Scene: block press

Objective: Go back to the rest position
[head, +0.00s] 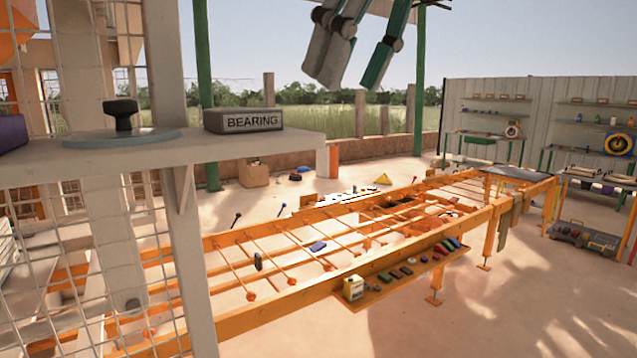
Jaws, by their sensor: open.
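My gripper (358,62) hangs into the top of the head view, right of centre, against the sky. Its grey and green fingers stand apart with nothing between them. It is open and empty, and appears well clear of the shelf and the orange frame. The upper part of the gripper and the rest of the arm are cut off by the top edge. No rest position is marked in view.
A shelf (170,149) at left holds a grey block marked BEARING (243,120) and a black knob (121,115) on a round plate. An orange frame (290,297) with rods and small pieces runs across the middle. Green posts (203,80) stand behind.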

